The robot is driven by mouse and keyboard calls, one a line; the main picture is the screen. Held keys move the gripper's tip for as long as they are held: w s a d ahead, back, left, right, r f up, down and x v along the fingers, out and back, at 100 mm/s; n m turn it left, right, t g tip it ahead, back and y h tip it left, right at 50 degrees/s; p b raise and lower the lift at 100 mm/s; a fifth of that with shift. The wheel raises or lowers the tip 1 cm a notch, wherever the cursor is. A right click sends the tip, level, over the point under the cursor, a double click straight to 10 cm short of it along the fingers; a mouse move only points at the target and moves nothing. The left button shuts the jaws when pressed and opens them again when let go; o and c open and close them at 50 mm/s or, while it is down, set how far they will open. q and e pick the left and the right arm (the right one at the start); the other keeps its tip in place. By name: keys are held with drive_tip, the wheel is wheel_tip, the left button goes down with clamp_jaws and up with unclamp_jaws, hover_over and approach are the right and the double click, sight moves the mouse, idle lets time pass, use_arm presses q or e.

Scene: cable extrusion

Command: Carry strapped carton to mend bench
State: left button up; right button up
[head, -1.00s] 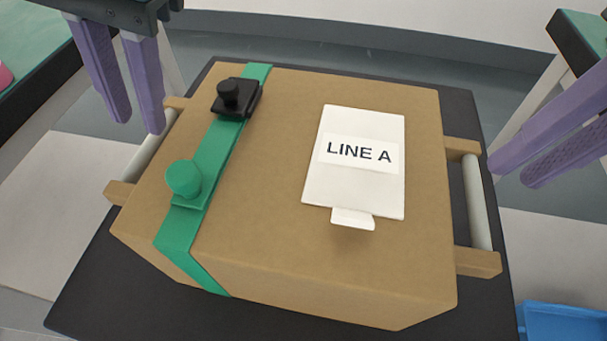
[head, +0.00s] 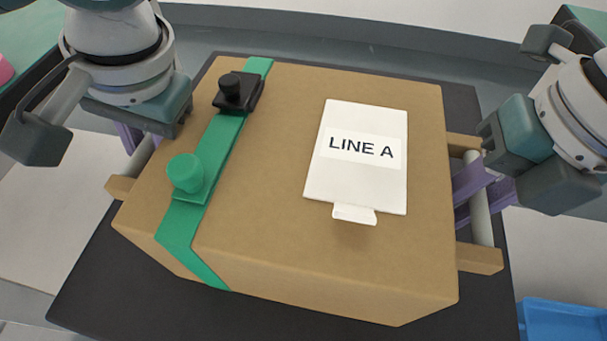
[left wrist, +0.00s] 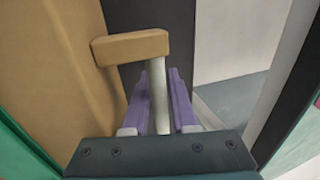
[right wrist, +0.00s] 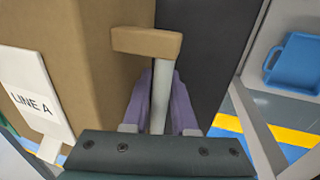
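The carton (head: 270,215) is a large brown box with a green strap (head: 210,160) across its left side. The strap carries a black buckle (head: 238,92) and a green knob (head: 185,173). A white "LINE A" card (head: 357,185) lies on top. Each side has a pale bar handle between wooden blocks. My left gripper (left wrist: 160,85) is down at the left handle (left wrist: 160,110), fingers either side of the bar. My right gripper (right wrist: 161,85) straddles the right handle (right wrist: 160,105) likewise. Both look open; any finger contact is hard to make out.
The carton rests on a dark tabletop (head: 90,270). A blue bin (head: 560,320) stands low at the right. Green-topped surfaces show at the upper left (head: 25,35) and upper right (head: 580,20). Pale floor shows either side.

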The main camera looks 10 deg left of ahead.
use_arm(q)
clamp_jaws()
use_arm(e)
clamp_jaws()
use_arm(q)
drive_tip(key=shift+r, duration=0.1)
use_arm(e)
drive_tip(key=shift+r, duration=0.15)
idle(0.9)
